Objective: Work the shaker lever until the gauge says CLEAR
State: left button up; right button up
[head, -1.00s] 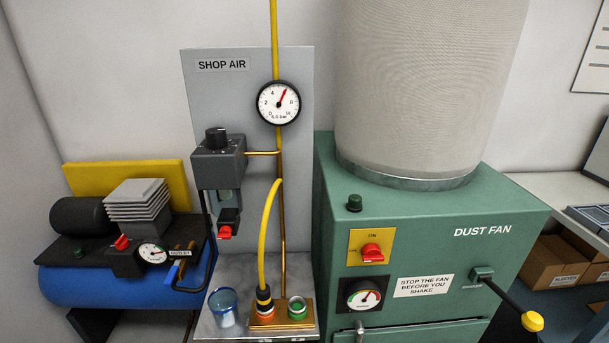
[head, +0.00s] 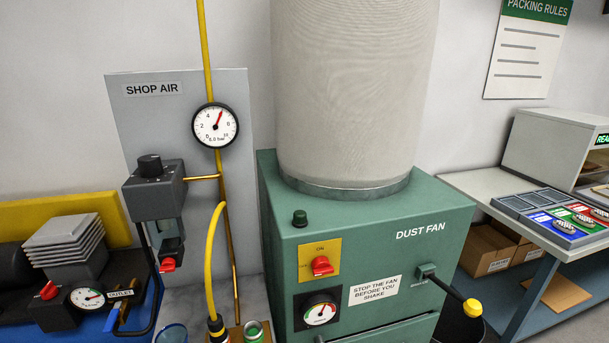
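The shaker lever (head: 445,288) is a black rod with a yellow knob (head: 472,308), on the right of the front of the green dust fan cabinet (head: 369,263). It slants down to the right. The round gauge (head: 320,312) sits low on the left of the cabinet front, with a coloured scale; its needle and wording are too small to read surely. A red switch (head: 321,266) on a yellow plate is above the gauge. A sign (head: 375,290) reads "STOP THE FAN BEFORE YOU SHAKE". Neither of my grippers shows.
A tall pale filter bag (head: 355,90) stands on the cabinet. Left are the shop air panel (head: 130,115), a yellow hose (head: 212,260) and a compressor (head: 60,265). Right is a bench (head: 465,187) with coloured trays (head: 560,228) and boxes (head: 490,252) below.

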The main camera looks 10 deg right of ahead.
aim_at(472, 307)
jog(key=l+z, duration=0.2)
jog(key=z, duration=1.2)
jog(key=i+j, duration=0.05)
